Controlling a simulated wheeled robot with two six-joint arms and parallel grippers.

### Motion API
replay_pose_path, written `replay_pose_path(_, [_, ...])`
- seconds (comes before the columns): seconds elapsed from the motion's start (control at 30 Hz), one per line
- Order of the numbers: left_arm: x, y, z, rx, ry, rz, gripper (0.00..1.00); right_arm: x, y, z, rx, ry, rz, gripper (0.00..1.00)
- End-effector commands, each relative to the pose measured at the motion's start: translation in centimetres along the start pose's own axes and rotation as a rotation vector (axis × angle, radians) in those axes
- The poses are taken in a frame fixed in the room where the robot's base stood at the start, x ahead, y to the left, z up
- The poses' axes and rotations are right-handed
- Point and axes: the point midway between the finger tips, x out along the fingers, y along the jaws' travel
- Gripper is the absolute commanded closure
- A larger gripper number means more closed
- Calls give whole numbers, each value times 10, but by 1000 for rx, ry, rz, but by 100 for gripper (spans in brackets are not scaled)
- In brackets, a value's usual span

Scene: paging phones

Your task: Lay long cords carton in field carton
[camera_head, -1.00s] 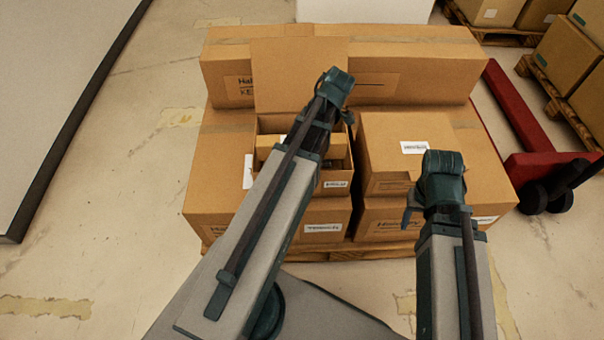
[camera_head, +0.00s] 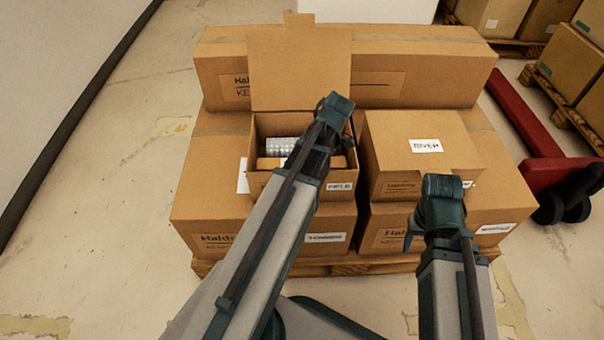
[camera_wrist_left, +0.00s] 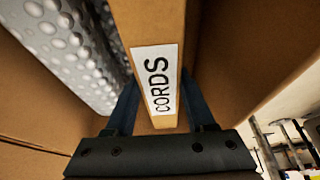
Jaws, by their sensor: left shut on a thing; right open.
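The field carton (camera_head: 260,185) is an open brown box labelled FIELD, with its flap raised at the back. My left gripper (camera_wrist_left: 157,112) is shut on the cords carton (camera_wrist_left: 150,30), a narrow brown carton with a white CORDS label. In the head view, the cords carton (camera_head: 270,163) shows as a tan strip inside the field carton's opening, partly hidden by my left arm; I cannot tell whether it touches the bottom. The left fingertips are hidden there. My right gripper (camera_head: 425,215) is open and empty in front of the closed carton at right.
Silver bubble-textured packing (camera_head: 288,146) lies in the field carton beside the cords carton. A closed carton labelled RIVER (camera_head: 395,150) stands just right. Larger cartons lie beneath and behind on a wooden pallet (camera_head: 340,268). A red pallet jack (camera_head: 520,125) is at right.

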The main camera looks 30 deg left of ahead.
Motion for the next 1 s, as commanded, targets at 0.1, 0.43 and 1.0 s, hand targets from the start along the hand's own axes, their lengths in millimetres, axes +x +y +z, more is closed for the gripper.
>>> replay_pose_path(0.1, [22,0,9,0,1,0,100,23,-3,-2,-3,1,-2,44])
replay_pose_path(0.43, [25,0,10,0,1,0,100,26,-4,-2,-5,2,-3,44])
replay_pose_path(1.0, [27,0,11,0,0,0,15,29,-4,-2,-6,2,-4,44])
